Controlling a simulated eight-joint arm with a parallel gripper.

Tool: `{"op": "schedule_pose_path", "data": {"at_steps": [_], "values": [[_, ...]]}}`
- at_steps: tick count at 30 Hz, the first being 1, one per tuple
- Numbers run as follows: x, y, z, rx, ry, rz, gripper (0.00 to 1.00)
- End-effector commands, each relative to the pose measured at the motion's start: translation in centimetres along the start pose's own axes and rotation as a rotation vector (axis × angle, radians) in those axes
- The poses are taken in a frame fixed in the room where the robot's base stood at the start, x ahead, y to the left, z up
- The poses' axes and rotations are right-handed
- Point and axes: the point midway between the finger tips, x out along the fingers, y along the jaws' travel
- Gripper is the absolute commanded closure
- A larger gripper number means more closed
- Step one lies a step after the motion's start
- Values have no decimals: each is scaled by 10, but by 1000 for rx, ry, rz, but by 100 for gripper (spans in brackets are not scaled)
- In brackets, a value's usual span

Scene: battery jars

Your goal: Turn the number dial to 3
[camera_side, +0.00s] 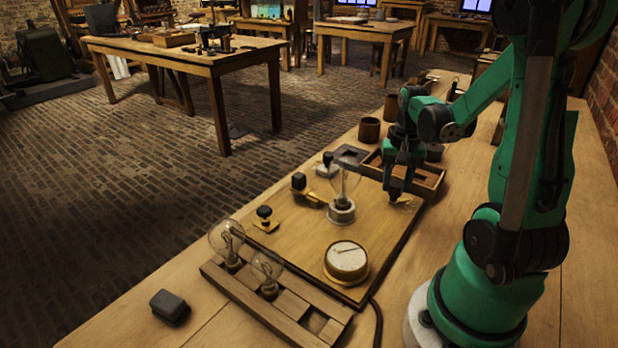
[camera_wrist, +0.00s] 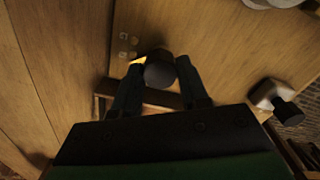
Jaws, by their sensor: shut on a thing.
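A round dark knob (camera_wrist: 160,70) with a brass piece (camera_wrist: 138,61) showing at its left side sits on the wooden board (camera_wrist: 215,60). It looks like the number dial. In the side view my gripper (camera_side: 397,192) points down at the board's right corner and hides most of the knob.
A clear bulb (camera_side: 344,182) stands upright on the board, near a round gauge (camera_side: 347,260) and dark-knobbed switches (camera_side: 299,182). A wooden tray (camera_side: 428,178) lies close behind my gripper. A bulb rack (camera_side: 262,306) stands in front. A dark block (camera_side: 169,306) lies front left.

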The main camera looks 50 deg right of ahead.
Motion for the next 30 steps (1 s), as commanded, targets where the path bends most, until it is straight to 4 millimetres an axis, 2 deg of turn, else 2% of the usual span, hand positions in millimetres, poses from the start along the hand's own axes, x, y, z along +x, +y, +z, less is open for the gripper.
{"op": "schedule_pose_path", "data": {"at_steps": [12, 30], "values": [[0, 0, 0, 238, 0, 0, 100], [0, 0, 0, 289, 0, 0, 100]]}}
